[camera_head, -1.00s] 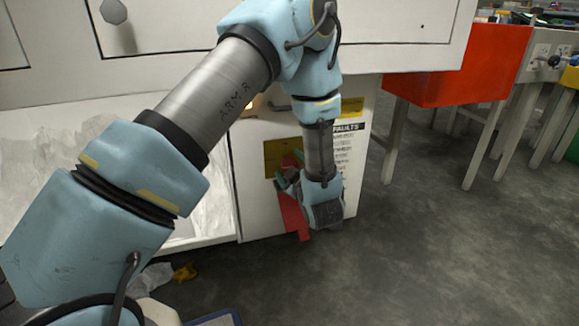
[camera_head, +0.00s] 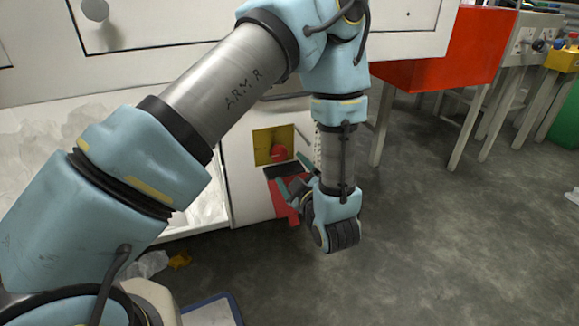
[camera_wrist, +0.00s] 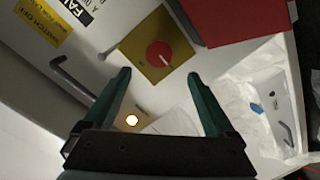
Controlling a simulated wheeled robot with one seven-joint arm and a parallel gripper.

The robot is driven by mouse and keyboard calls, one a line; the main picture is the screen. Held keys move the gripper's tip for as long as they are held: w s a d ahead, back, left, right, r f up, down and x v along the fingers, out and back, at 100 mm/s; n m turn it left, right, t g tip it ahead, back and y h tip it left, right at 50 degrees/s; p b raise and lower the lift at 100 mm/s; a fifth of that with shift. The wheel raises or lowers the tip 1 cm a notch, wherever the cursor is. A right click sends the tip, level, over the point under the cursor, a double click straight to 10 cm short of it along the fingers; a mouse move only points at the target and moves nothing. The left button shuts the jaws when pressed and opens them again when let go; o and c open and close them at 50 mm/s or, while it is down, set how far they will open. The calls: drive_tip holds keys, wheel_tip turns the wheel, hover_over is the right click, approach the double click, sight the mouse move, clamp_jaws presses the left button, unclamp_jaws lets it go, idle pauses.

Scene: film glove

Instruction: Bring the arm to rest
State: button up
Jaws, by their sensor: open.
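My gripper (camera_head: 296,178) is at the end of my arm, low in front of the white cabinet (camera_head: 238,150). Its two teal fingers also show spread apart in the wrist view (camera_wrist: 158,82), with nothing held between them. A red round switch (camera_head: 279,152) on a yellow plate is on the cabinet front, just beyond the fingertips. In the wrist view the switch (camera_wrist: 158,54) has a pale pointer line and lies ahead of the gap, apart from the fingers. My wrist hides part of the cabinet front.
A red box-like unit on legs (camera_head: 435,55) stands to the right. Open grey floor (camera_head: 430,230) lies right of my gripper. Crumpled clear plastic (camera_head: 40,150) fills the recess at left. A bent metal handle (camera_wrist: 72,82) juts from the cabinet in the wrist view.

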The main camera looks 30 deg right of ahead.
drive_tip(key=shift+w, duration=0.1)
idle(0.3)
drive_tip(key=w+a+r+m+g+h+p, duration=0.1)
drive_tip(key=w+a+r+m+g, duration=0.1)
drive_tip(key=w+a+r+g, duration=0.25)
drive_tip(key=w+a+r+m+g+p, duration=0.2)
drive_tip(key=w+a+g, duration=0.1)
drive_tip(key=w+a, duration=0.35)
drive_tip(key=s+a+r+m+g+y+p, duration=0.15)
drive_tip(key=s+a+r+g, duration=0.3)
drive_tip(key=a, duration=0.75)
drive_tip(key=s+a+r+m+g+y, duration=0.1)
drive_tip(key=s+a+r+m+g, duration=0.4)
drive_tip(key=a, duration=0.7)
wheel_tip(320, 180, up, 36)
drive_tip(key=s+n+t+p, duration=0.1)
drive_tip(key=s+t+p, duration=0.1)
drive_tip(key=p, duration=3.6)
drive_tip(key=shift+r, duration=0.25)
drive_tip(key=shift+n, duration=0.25)
